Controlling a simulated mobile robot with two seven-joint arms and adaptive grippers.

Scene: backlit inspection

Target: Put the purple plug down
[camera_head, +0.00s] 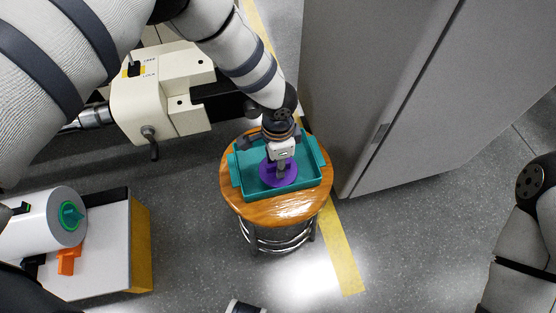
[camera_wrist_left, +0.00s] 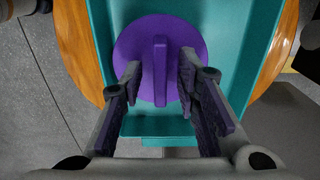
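The purple plug (camera_head: 291,178) is a round disc with an upright fin. It lies in a teal tray (camera_head: 312,190) on a round wooden stool (camera_head: 288,211), and seems to rest on the tray floor. My left gripper (camera_head: 281,167) is right above it, pointing down. In the left wrist view the plug's fin (camera_wrist_left: 160,85) stands between the fingers of my left gripper (camera_wrist_left: 160,72), with a gap on both sides, so the gripper is open. My right arm shows at the right edge of the head view, but its gripper is out of view.
A grey cabinet (camera_head: 370,80) stands close right of the stool. A cream machine (camera_head: 160,95) is at upper left. A white cylinder with a green plug (camera_head: 71,215) and an orange piece (camera_head: 68,260) are on a bench at lower left. The floor in front is mostly clear.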

